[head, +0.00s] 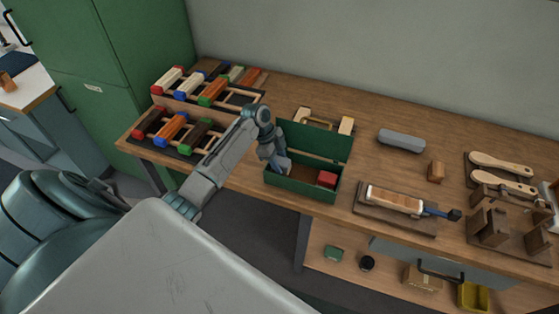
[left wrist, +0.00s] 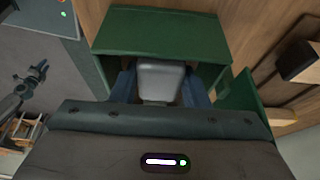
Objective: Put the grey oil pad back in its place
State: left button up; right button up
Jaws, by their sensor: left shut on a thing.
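My left gripper (head: 283,164) points down into the left part of the open green box (head: 305,187). In the left wrist view its two blue fingers are shut on the grey oil pad (left wrist: 160,78), a light grey block with rounded corners. The green walls (left wrist: 160,33) of the box show close around the fingers. Whether the pad touches the box floor is hidden. A red block (head: 327,179) sits in the right part of the box. My right gripper does not show in the head view; a dark jaw-like part at the left wrist view's left edge may be it.
A grey rounded case (head: 401,140) and a small wooden block (head: 436,171) lie to the right. Racks of coloured blocks (head: 172,131) stand left.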

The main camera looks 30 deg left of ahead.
pick_arm(q)
jog(key=shift+f+b, duration=0.3)
jog(key=shift+f, duration=0.25)
jog(key=o, duration=1.2)
jog(key=shift+r, duration=0.15)
